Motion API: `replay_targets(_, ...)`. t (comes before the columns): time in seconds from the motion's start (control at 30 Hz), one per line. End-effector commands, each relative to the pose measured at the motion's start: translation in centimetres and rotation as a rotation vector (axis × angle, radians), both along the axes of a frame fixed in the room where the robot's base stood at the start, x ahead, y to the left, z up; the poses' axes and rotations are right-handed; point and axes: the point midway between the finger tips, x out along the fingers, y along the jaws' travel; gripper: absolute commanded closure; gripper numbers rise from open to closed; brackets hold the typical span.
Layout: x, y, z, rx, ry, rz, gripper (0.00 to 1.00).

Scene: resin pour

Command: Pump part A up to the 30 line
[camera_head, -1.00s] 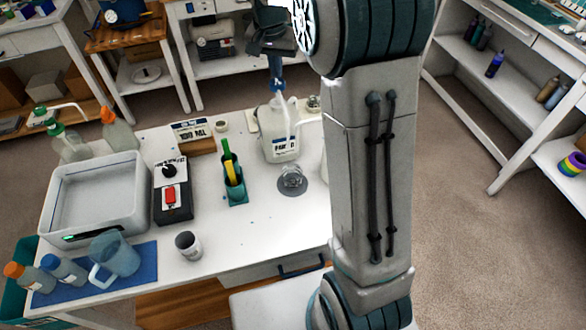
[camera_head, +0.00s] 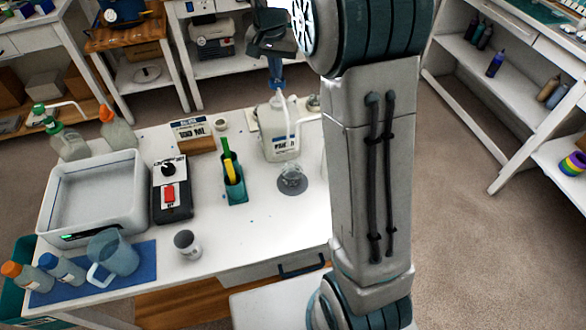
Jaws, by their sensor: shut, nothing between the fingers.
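A white pump jug (camera_head: 281,146) with a printed label, too blurred to read surely, stands at the back of the white table. Its pump head (camera_head: 279,99) is on top, and a pale spout tube hangs down its front. My gripper (camera_head: 276,86) is shut and empty, with its fingertips just above or touching the pump head; I cannot tell which. A small clear cup (camera_head: 292,176) stands on a round grey pad in front of the jug. Its lines and any fill level are too small to read.
A teal holder (camera_head: 236,192) with green and yellow sticks stands left of the cup. A black box with a red switch (camera_head: 170,192), a grey tub (camera_head: 90,195), a grey cup (camera_head: 187,243) and a clear pitcher (camera_head: 119,254) stand farther left. My arm hides the table's right part.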

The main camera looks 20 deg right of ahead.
Motion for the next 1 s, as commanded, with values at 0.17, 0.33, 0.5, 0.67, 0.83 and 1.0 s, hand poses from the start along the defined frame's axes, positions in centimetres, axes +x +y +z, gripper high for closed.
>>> replay_targets(0.17, 0.0, 0.0, -0.2, 0.0, 0.0, 0.0, 1.0)
replay_targets(0.33, 0.0, 0.0, -0.2, 0.0, 0.0, 0.0, 1.0)
replay_targets(0.5, 0.0, 0.0, -1.0, 0.001, 0.001, 0.0, 1.0)
replay_targets(0.67, 0.0, 0.0, -1.9, 0.0, 0.001, 0.0, 1.0)
replay_targets(0.83, 0.0, 0.0, -2.9, 0.0, 0.002, 0.0, 1.0)
replay_targets(1.0, -0.1, 0.0, -3.9, 0.0, 0.004, 0.0, 1.0)
